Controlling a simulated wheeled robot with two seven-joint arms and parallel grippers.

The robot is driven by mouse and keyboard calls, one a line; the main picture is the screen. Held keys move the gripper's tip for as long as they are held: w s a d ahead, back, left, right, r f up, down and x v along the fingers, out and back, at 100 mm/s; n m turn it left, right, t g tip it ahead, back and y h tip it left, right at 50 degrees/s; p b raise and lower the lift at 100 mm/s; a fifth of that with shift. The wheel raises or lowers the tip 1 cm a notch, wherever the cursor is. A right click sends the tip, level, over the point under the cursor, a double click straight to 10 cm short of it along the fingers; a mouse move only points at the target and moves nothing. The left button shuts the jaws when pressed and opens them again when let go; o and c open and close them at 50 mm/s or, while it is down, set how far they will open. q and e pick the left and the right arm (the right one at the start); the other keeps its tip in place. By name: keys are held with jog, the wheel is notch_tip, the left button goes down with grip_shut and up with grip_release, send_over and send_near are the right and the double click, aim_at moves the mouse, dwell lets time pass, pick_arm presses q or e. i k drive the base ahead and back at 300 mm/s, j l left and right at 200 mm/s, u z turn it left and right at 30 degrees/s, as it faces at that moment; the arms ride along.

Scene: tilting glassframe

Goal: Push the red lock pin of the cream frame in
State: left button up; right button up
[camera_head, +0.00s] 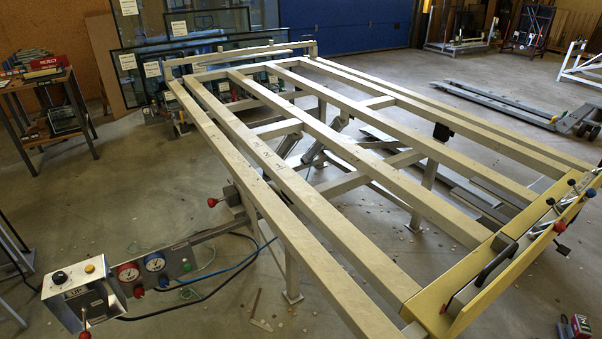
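The cream frame (345,147) is a long tilting table of parallel beams that fills the middle of the camera_head view. A red knob on a short rod (213,202) sticks out to the left from a dark block (233,194) at the frame's left side; it looks like the lock pin. The rod between knob and block is visible. Another red knob (560,227) is on the yellow end piece (490,275) at the right. Neither of my grippers shows in this view.
A control box (80,290) with gauges and a red-tipped lever stands at the lower left, with blue and black hoses on the floor. A small shelf (40,95) stands at the far left. The floor left of the frame is mostly clear.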

aim_at(212, 202)
jog(key=i+j+z, duration=0.25)
jog(key=j, duration=0.4)
jog(key=j+z, duration=0.2)
jog(key=j, duration=0.45)
